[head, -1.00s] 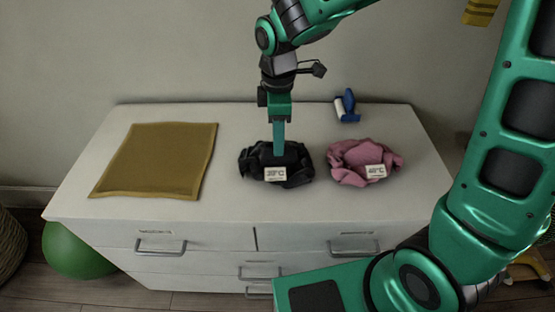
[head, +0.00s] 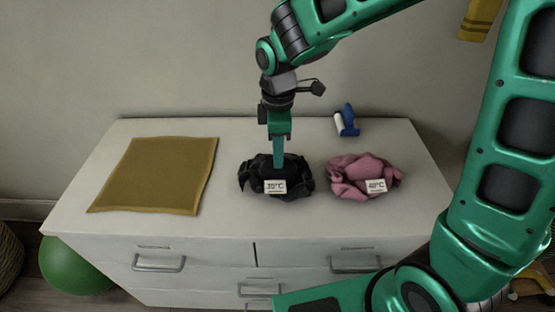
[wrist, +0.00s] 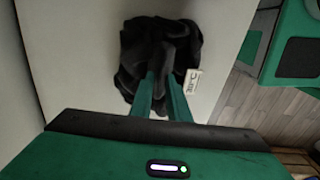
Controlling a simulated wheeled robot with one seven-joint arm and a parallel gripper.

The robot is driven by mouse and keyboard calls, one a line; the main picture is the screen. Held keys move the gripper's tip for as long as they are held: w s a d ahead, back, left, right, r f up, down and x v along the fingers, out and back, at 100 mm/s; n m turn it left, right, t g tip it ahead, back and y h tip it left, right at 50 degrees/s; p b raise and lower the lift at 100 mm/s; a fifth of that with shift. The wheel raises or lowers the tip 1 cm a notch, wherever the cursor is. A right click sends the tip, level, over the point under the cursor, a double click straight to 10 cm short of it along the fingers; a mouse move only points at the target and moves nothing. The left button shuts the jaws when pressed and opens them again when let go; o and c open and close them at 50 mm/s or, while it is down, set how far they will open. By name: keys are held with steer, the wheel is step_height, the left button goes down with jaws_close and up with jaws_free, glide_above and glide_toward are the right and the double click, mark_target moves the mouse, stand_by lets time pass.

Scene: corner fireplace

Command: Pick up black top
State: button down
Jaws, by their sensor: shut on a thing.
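The black top (head: 248,178) is a crumpled dark bundle with a white label reading about 30°C, on top of the white dresser (head: 105,222). It also shows in the wrist view (wrist: 146,40), below my fingers. My gripper (head: 278,166) points straight down into the middle of the bundle. In the wrist view my gripper (wrist: 161,82) has its two green fingers close together, with their tips in the black fabric. It is shut on the black top. The fingertips themselves are partly hidden by the folds. I cannot tell that the top is clear of the dresser.
A pink crumpled garment (head: 362,172) with a 40°C label lies just right of the black top. A blue and white item (head: 347,121) stands behind it. A flat mustard cloth (head: 155,175) lies left. A green ball (head: 72,268) is on the floor.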

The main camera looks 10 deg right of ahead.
step_height(320, 180, up, 3)
steer(key=shift+r, duration=0.1)
steer(key=s+a+r, duration=0.7)
steer(key=a, duration=0.2)
steer(key=shift+a, duration=0.2)
steer(key=shift+s+r, duration=0.1)
steer(key=shift+s, duration=0.05)
